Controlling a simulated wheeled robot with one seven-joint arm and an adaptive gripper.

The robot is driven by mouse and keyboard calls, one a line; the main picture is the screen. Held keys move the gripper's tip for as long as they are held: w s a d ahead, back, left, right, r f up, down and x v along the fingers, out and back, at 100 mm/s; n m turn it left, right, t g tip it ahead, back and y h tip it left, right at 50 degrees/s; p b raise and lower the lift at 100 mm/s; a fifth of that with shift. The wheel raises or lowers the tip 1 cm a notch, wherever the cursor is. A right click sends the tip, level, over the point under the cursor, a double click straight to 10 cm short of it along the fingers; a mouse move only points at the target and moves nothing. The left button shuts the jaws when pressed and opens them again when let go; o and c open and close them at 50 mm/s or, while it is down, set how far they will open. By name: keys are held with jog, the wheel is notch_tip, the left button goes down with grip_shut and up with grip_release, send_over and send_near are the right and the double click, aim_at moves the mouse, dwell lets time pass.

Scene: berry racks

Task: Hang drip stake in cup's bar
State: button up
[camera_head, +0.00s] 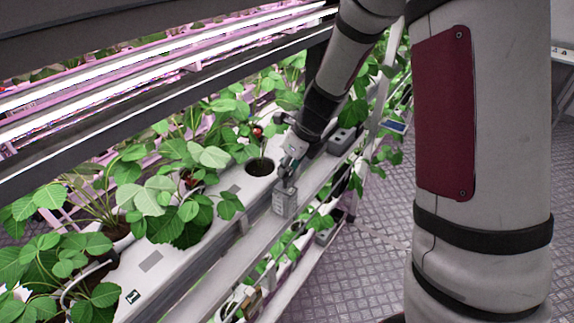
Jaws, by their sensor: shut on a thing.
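My gripper (284,174) is at the front edge of the white planting gutter, just right of an open round cup (260,167) with dark soil in it. Its fingers are small and partly hidden by my wrist in this view. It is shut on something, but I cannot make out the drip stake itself. The cup's bar is too small to tell apart from the rim. The gripper appears apart from the cup, to its right.
Strawberry plants (180,190) with broad leaves fill the white gutter (165,255) on both sides of the cup. A grey box (285,203) is on the front rail below my gripper, another (342,139) farther back. Bright lamp tubes (130,90) run above. The aisle floor (365,265) is clear.

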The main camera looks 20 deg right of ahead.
aim_at(287, 177)
jog(key=shift+f, duration=0.55)
dwell(0.6)
jog(key=shift+f+b, duration=0.35)
jog(key=shift+f+b, duration=0.3)
jog(key=shift+f, duration=0.35)
jog(key=shift+f, duration=0.35)
jog(key=shift+f+b, duration=0.25)
jog(key=shift+b, duration=0.1)
jog(key=o, duration=0.9)
jog(key=shift+o, duration=0.3)
jog(key=o, duration=0.3)
jog(key=shift+o, duration=0.2)
